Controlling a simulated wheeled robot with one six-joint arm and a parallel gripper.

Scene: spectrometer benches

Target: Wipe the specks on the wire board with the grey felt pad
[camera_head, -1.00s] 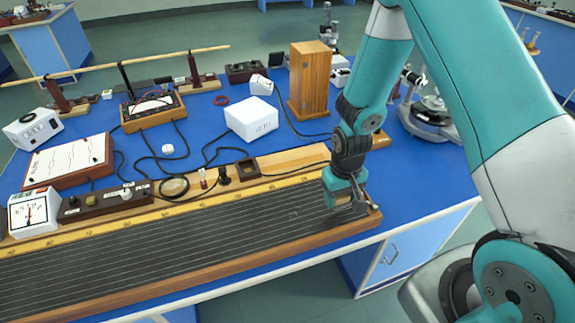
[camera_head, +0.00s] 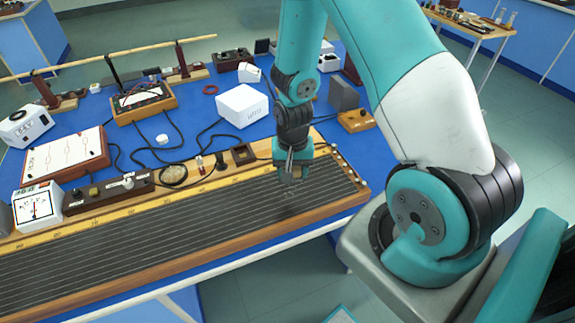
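The wire board (camera_head: 140,262) is a long wooden-framed board with dark parallel wires and a yellow scale strip along its far side. It runs from the lower left to the table's right part. My gripper (camera_head: 291,181) points down over the wires near the board's right end, low and close to the surface. A small greyish patch shows around and below its fingertips. I cannot tell whether that is the grey felt pad, specks or part of the fingers. The pad is not clearly seen elsewhere. The finger gap is too small to make out.
Behind the board stand a dark key strip (camera_head: 107,193), a white meter (camera_head: 38,206), a white box (camera_head: 243,105) and black cables. A grey block (camera_head: 343,94) stands beyond my arm, with a wooden-based piece (camera_head: 356,121) close to it. The floor is open in front of the table.

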